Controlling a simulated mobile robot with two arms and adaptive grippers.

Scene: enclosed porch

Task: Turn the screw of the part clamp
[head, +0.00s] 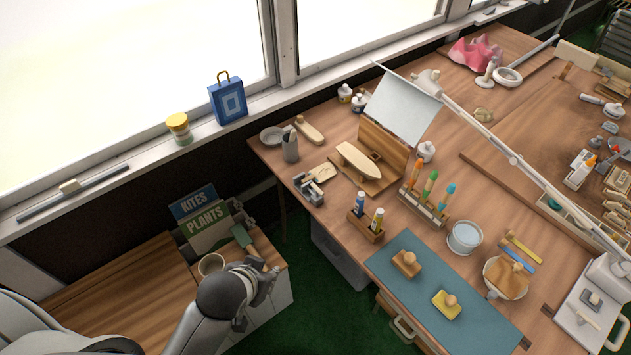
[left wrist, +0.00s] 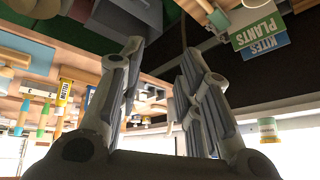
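The part clamp (head: 311,188) is a small grey device with a wooden piece at the left edge of the workbench in the head view. Its screw is too small to make out clearly. My left gripper (head: 264,280) is below and left of the clamp, apart from it, over the low cabinet by the bench. In the left wrist view its two fingers (left wrist: 158,85) stand apart with nothing held between them. Small bench items show beyond the gap, but I cannot tell the clamp among them. My right gripper is not in view.
On the bench (head: 330,225) near the clamp are a wooden boat hull (head: 359,160), a holder with two tubes (head: 366,228) and a pencil cup (head: 290,147). Kites and plants signs (head: 205,221) and a pot (head: 211,264) stand near my left arm.

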